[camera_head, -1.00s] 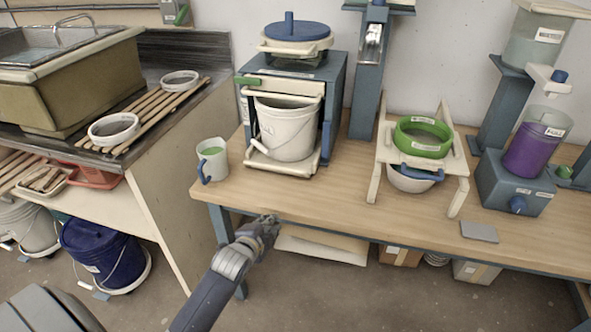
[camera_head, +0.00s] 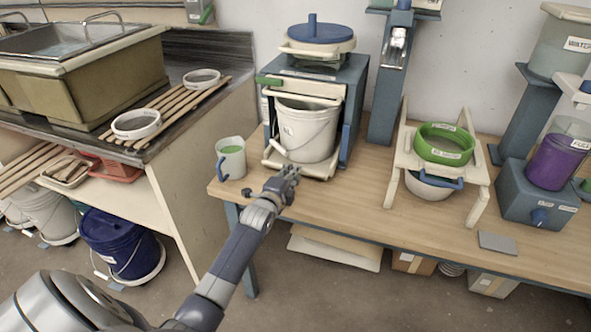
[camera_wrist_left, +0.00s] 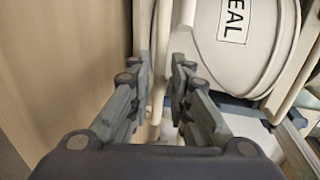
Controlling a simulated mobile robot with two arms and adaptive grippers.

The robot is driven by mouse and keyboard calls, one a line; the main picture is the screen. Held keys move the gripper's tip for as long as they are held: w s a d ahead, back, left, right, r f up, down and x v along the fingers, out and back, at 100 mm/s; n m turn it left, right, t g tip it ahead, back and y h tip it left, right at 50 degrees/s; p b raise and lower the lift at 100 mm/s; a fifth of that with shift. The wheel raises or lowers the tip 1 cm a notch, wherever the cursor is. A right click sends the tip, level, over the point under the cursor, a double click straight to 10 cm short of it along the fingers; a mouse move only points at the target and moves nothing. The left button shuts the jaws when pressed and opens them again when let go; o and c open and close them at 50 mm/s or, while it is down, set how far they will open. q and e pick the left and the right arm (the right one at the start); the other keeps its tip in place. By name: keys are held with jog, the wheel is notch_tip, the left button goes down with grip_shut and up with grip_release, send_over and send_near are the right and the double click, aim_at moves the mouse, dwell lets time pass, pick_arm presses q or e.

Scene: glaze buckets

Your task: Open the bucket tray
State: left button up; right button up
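The white bucket (camera_head: 307,130) stands upright on the cream bucket tray (camera_head: 321,172) in the blue-grey frame (camera_head: 357,95). In the left wrist view the bucket (camera_wrist_left: 232,58) shows large, with part of a label reading "EAL". My left gripper (camera_head: 293,172) is at the front left of the tray, just below the bucket. In the left wrist view its two fingers (camera_wrist_left: 162,75) are apart. A cream bar (camera_wrist_left: 161,40) of the tray shows in line with the gap between them. I cannot tell whether the bar is within the fingers' reach. My right gripper is out of view.
A pale mug (camera_head: 231,158) with green contents stands left of the tray, close to my left arm. A stand with a green sieve (camera_head: 445,145) over a bowl is to the right. The tabletop (camera_head: 365,190) between them is clear.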

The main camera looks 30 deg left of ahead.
pick_arm(q)
jog(key=shift+x, duration=2.1)
grip_shut()
